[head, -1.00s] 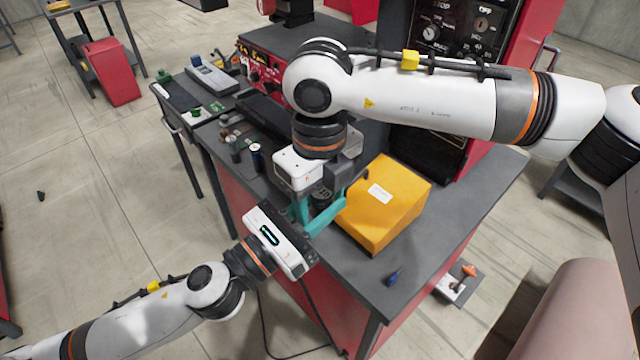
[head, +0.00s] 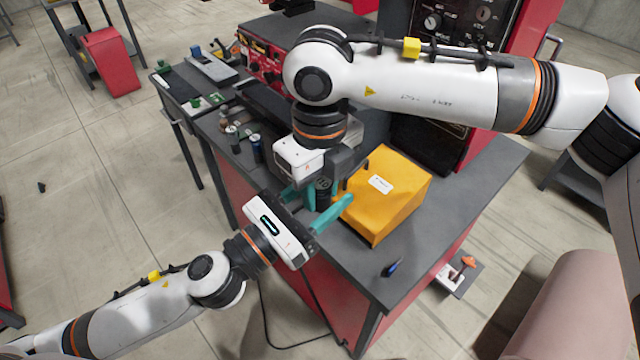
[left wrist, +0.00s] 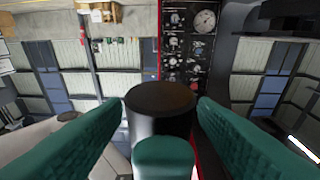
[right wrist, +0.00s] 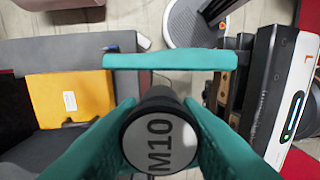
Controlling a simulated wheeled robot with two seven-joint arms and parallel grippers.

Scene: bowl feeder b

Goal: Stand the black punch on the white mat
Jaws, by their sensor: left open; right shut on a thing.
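The black punch (head: 323,188) is a dark cylinder above the bench, marked M10 on its end in the right wrist view (right wrist: 160,143). My right gripper (head: 328,178) is shut on it, its green fingers on both sides. My left gripper (head: 322,208) is open, its fingers spread around the punch with gaps at each side. In the left wrist view the punch (left wrist: 160,110) stands between these fingers, with another green finger before it. One left finger crosses beyond the punch in the right wrist view. I cannot make out the white mat for certain.
A yellow box (head: 385,200) stands on the bench just right of the grippers. A small blue-tipped item (head: 392,268) lies near the bench's front corner. The bench top (head: 440,215) right of the box is clear.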

